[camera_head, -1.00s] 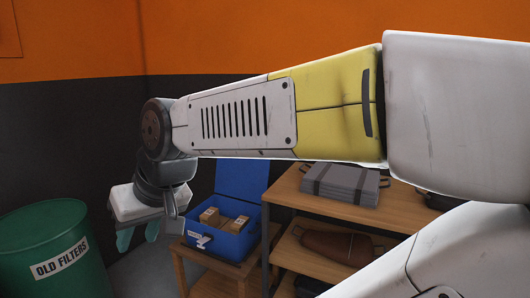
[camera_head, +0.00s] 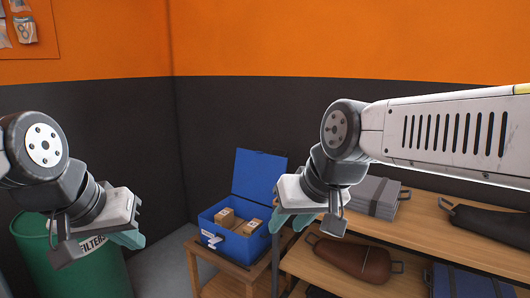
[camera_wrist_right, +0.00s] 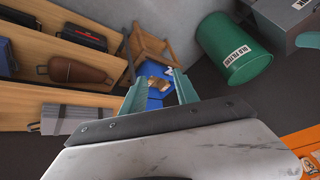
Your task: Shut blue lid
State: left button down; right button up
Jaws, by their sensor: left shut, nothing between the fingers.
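A blue box (camera_head: 229,246) stands with its blue lid (camera_head: 259,174) raised upright at the back. Small brown cartons (camera_head: 226,217) lie inside the box. My right gripper (camera_head: 292,222) hangs in front and to the right of the box in the head view, apart from the lid. In the right wrist view its teal fingers (camera_wrist_right: 160,88) are spread, with the blue box (camera_wrist_right: 152,102) partly visible beyond them. My left gripper (camera_head: 128,240) is shut and empty at the left, in front of the green drum.
The box rests on a small wooden table (camera_head: 232,282). A wooden shelf (camera_head: 420,241) with grey and brown cases stands to its right. A green drum (camera_head: 62,270) stands at the left. Dark and orange walls close off the back.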

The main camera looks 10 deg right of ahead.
aim_at(256, 174)
jog(key=l, duration=1.35)
jog(key=i+j, duration=0.25)
jog(key=i, duration=0.2)
jog(key=i+j, duration=0.2)
jog(key=i, duration=0.2)
jog(key=i+j+u, duration=0.1)
jog(key=i+j, duration=0.15)
jog(key=i, duration=0.2)
jog(key=i+j, duration=0.2)
jog(key=i, duration=0.25)
